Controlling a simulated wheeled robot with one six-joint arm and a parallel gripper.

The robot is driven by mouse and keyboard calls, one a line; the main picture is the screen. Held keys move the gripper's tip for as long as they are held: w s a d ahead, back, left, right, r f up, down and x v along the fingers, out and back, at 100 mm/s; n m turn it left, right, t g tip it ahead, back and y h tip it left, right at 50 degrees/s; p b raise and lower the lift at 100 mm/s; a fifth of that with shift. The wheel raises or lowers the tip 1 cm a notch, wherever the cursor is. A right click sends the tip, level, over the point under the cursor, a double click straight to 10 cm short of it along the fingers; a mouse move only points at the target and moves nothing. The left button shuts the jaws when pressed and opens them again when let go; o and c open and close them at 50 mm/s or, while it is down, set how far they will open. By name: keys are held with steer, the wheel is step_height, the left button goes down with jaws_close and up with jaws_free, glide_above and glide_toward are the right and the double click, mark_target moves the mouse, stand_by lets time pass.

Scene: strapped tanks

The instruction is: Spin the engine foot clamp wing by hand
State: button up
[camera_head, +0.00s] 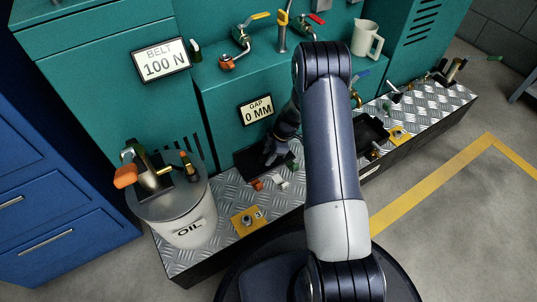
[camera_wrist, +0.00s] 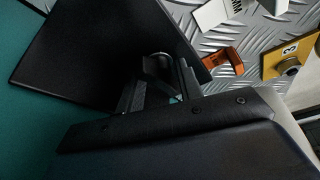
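My gripper (camera_head: 273,151) is low over a black plate at the foot of the teal cabinet, under the "GAP 0 MM" sign. In the wrist view my gripper (camera_wrist: 160,85) lies across the edge of the black plate (camera_wrist: 95,45). A small grey curved piece (camera_wrist: 155,67) shows between its fingers. It may be the clamp wing, but I cannot tell whether the fingers touch it. An orange bracket (camera_wrist: 222,62) lies beside the plate, apart from the gripper; it also shows in the head view (camera_head: 257,184). No clamp wing is clearly made out.
A white "OIL" drum (camera_head: 188,224) stands at the left end of the tread-plate step (camera_head: 225,192). A yellow plate (camera_head: 248,220) with a knob lies at the step's front. Taps (camera_head: 240,38) and a white jug (camera_head: 366,39) are above.

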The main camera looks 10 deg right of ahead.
jaws_close()
steer(key=shift+m, duration=0.3)
steer(key=m, duration=0.1)
steer(key=m+t, duration=0.1)
steer(key=m, duration=0.1)
steer(key=shift+s+m+t+h, duration=0.2)
steer(key=shift+m+t+h, duration=0.1)
steer(key=m+t, duration=0.1)
steer(key=m, duration=0.2)
steer(key=shift+s+a+m+h, duration=0.1)
steer(key=shift+m+h, duration=0.3)
steer(key=m+h, duration=0.1)
steer(key=m, duration=0.2)
steer(key=m+t+h, duration=0.1)
steer(key=m, duration=0.3)
steer(key=shift+s+a, duration=0.1)
steer(key=shift+a, duration=0.1)
steer(key=shift+r+m+t+h+p, duration=0.15)
steer(key=shift+m+t+h+p, duration=0.25)
steer(key=shift+m+p, duration=0.6)
steer(key=shift+m+h+p, duration=0.3)
steer(key=shift+m+p, duration=0.3)
steer(key=shift+p, duration=0.25)
steer(key=shift+f, duration=0.2)
